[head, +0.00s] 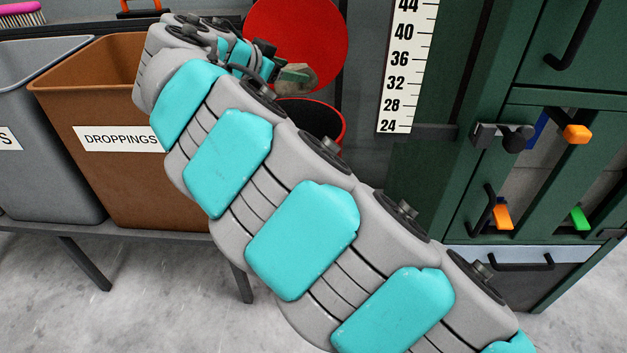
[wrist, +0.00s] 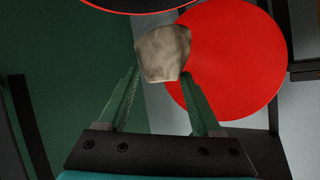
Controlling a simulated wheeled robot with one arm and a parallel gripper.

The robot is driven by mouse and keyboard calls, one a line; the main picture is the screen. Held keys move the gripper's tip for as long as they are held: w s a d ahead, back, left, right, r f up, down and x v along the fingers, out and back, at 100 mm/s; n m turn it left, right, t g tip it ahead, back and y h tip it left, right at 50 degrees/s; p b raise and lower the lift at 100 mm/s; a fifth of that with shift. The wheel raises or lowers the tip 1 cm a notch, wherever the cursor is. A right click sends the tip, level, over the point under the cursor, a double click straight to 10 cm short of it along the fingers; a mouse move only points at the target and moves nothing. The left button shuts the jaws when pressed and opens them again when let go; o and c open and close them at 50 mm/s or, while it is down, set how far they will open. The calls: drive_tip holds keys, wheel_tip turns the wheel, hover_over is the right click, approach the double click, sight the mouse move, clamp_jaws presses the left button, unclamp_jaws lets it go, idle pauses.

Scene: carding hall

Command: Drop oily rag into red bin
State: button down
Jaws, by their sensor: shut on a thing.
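A crumpled, dirty beige-grey rag (wrist: 163,53) is between the fingertips of my gripper (wrist: 160,74) in the wrist view. My gripper is shut on it. In the head view the rag (head: 296,77) shows small in front of the red lid (head: 297,35), which stands raised. The red bin's round rim (head: 341,128) and dark opening are just below the lid, partly hidden by my arm. In the wrist view the bin's red rim (wrist: 140,12) is at the top edge and the lid (wrist: 232,70) is at right. The rag looks apart from the rim; its height above the opening is unclear.
A brown bin labelled DROPPINGS (head: 105,95) and a grey bin (head: 45,110) stand on a dark bench at left. A white height scale (head: 408,65) is right of the lid. A green cabinet (head: 560,95) with protruding handles and coloured levers fills the right side.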

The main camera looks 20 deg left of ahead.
sight(286, 94)
drive_tip(key=shift+w+d, duration=0.1)
drive_tip(key=shift+w, duration=0.1)
drive_tip(key=shift+f, duration=0.2)
drive_tip(key=shift+f+b, duration=0.5)
drive_tip(key=shift+f, duration=2.3)
unclamp_jaws()
drive_tip(key=shift+s, duration=0.1)
drive_tip(key=v, duration=0.7)
drive_tip(key=shift+s+r+b, duration=0.2)
drive_tip(key=shift+s+b, duration=0.05)
drive_tip(key=shift+b, duration=0.1)
